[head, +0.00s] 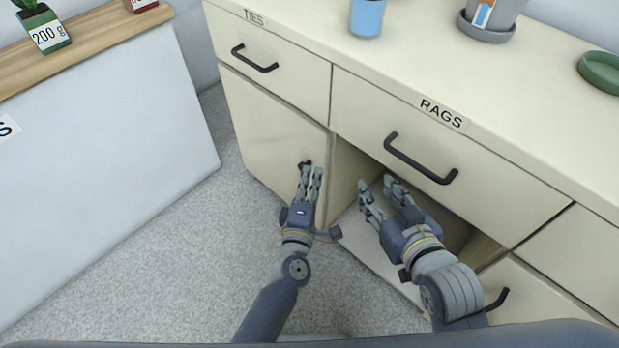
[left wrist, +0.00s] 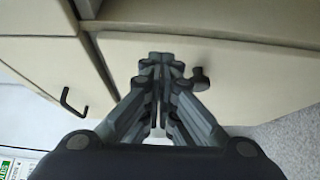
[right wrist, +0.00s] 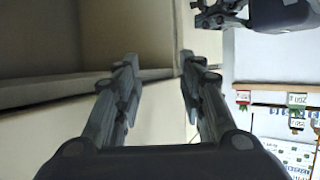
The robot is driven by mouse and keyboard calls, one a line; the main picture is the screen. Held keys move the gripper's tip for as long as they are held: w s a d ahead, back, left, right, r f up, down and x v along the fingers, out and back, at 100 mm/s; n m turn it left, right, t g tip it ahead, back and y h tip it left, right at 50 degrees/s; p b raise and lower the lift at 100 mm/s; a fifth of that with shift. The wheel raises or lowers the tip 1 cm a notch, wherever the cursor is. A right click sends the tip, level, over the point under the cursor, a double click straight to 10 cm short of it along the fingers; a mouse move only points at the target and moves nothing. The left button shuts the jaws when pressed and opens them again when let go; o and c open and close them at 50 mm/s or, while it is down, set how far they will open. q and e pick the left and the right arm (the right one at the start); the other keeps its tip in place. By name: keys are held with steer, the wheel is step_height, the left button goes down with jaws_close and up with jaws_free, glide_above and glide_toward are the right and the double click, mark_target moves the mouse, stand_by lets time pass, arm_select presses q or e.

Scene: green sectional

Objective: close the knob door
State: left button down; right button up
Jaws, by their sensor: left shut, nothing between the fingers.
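The knob door (head: 268,135) is the cream panel under the TIES drawer. Its small dark knob (head: 304,163) is by the door's right edge, and also shows in the left wrist view (left wrist: 200,80). The door looks flush or nearly so; I cannot tell whether it is fully shut. My left gripper (head: 310,172) is shut and empty, its fingertips at the door face beside the knob. Whether they touch it is unclear. My right gripper (head: 382,190) is open and empty in front of the open bay (head: 352,170) under the RAGS drawer; its spread fingers show in the right wrist view (right wrist: 158,72).
The TIES drawer (head: 270,60) and RAGS drawer (head: 450,135) look shut, with dark bar handles. A blue cup (head: 367,18) and green dish (head: 601,70) stand on the countertop. A white unit with a wooden top (head: 90,45) is at left. Grey floor (head: 170,240) between is clear.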

arm_select(q)
steer(key=shift+s, duration=0.15)
steer(key=v, duration=1.1)
steer(key=shift+s, duration=0.4)
steer(key=shift+a, duration=0.15)
